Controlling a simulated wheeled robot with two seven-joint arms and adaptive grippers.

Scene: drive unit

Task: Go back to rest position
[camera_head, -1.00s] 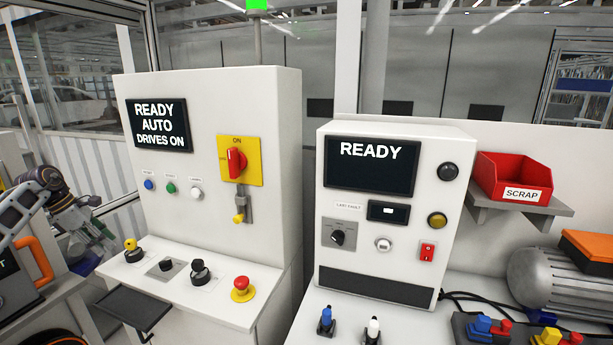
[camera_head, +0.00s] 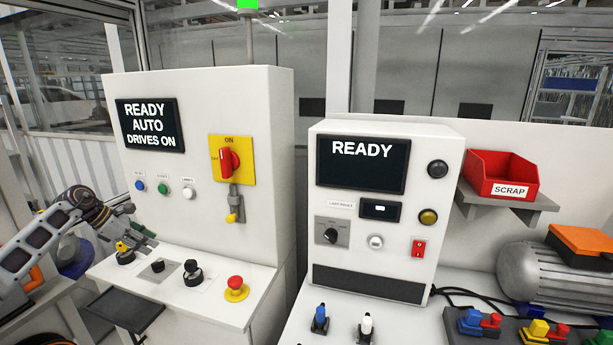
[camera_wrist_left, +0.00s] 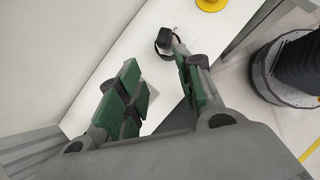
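My left gripper (camera_head: 136,226) comes in from the left in the head view, at the left end of the white control cabinet's sloped desk (camera_head: 240,262). In the left wrist view its two green-padded fingers (camera_wrist_left: 157,90) stand apart with nothing between them. A black knob (camera_wrist_left: 165,39) on the desk shows just beyond the fingertips in that view. A yellow-topped switch (camera_head: 123,250) sits just below the gripper in the head view; whether they touch is unclear. My right gripper is in neither view now.
The cabinet (camera_head: 205,95) carries a red rotary handle (camera_head: 229,160) on a yellow plate and a red emergency button (camera_head: 235,284). A second console (camera_head: 433,148) reads READY. A red SCRAP bin (camera_head: 502,173), a grey motor (camera_head: 540,277) and coloured connectors (camera_head: 470,318) are at right.

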